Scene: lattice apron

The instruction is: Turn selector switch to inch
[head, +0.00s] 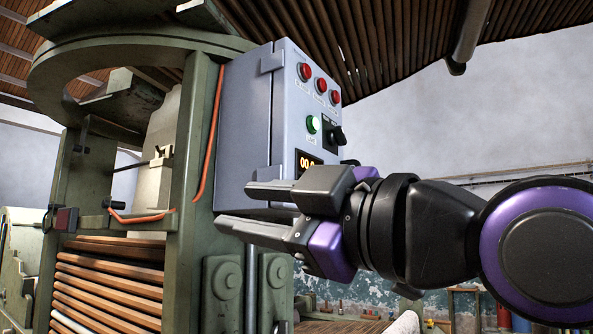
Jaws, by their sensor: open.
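The selector switch (335,136) is a black knob on a dark plate, on the right part of the front of a grey control box (245,135). The lettering around it is too small to read, so I cannot tell its setting. My gripper (232,207) is open and empty, with its two fingers pointing left. It appears below and to the left of the switch, in front of the lower part of the box in the picture. It is apart from the switch. My gripper and wrist hide the lower part of the box's front.
Several red lights or buttons (320,86) and a green one (313,124) sit near the switch. An orange-digit display (308,162) is partly hidden by my gripper. The box is fixed to a green machine frame (180,190) with orange cables (207,135). Open space lies right of the box.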

